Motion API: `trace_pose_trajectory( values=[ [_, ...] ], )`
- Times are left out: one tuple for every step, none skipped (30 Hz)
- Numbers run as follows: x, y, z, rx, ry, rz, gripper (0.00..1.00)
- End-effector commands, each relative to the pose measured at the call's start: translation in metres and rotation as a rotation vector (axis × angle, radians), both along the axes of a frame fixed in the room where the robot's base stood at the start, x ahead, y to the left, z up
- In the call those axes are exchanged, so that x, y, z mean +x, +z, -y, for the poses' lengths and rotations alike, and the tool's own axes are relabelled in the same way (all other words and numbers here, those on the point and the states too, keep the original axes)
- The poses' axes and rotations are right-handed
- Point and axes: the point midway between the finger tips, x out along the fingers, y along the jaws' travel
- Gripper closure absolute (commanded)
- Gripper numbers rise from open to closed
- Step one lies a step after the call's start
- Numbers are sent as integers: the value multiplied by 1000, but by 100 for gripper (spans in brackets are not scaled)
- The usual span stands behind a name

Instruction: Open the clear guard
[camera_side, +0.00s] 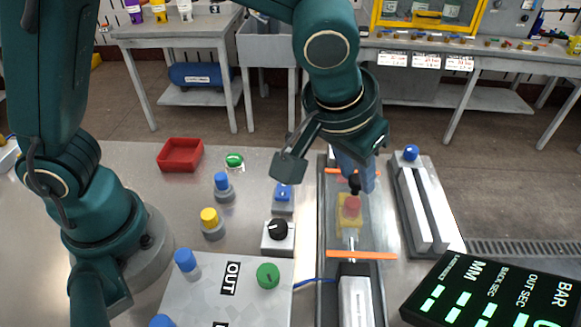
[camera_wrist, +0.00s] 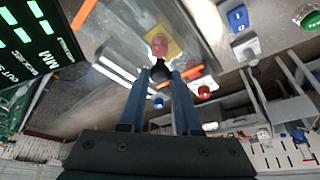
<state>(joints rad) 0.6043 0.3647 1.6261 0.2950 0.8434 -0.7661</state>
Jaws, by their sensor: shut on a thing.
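The clear guard (camera_side: 379,225) is a see-through panel over the track, between two orange strips; it also shows in the wrist view (camera_wrist: 118,42). It appears to lie over the track, though its exact tilt is hard to tell. A small black knob (camera_side: 354,187) is at the guard; it also shows in the wrist view (camera_wrist: 160,73). My gripper (camera_side: 356,182) points down with its blue fingers shut on this knob. In the wrist view my fingers (camera_wrist: 160,78) reach up to it. A red cylinder (camera_side: 351,206) on a yellow block (camera_side: 347,226) shows by the knob, seemingly under the guard.
A black dial (camera_side: 278,230) and blue, yellow and green buttons stand left of the track. A red tray (camera_side: 180,155) lies at the back left. Silver rails (camera_side: 420,205) with a blue cylinder (camera_side: 411,153) stand right of the track. A dark display (camera_side: 490,295) is at front right.

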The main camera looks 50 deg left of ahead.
Motion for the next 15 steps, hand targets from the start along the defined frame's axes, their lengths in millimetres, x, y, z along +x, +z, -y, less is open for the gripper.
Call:
trace_pose_trajectory(
  values=[
    [-11,1,11,0,-11,2,100],
    [-16,1,17,0,-10,2,100],
    [-23,1,23,0,-11,3,100],
    [-28,1,28,1,-9,2,100],
    [-32,1,32,0,-9,2,100],
    [-38,1,38,0,-8,2,100],
    [-42,1,42,1,-7,1,100],
    [-46,1,46,2,-7,1,100],
    [-50,1,50,0,-5,2,100],
    [-53,1,53,0,-5,2,100],
    [-55,1,55,0,-3,2,100],
    [-58,1,58,0,-3,1,100],
    [-60,1,60,-1,-1,1,100],
    [-61,1,61,-1,0,1,100],
    [-63,1,63,-1,0,1,100]
  ],
)
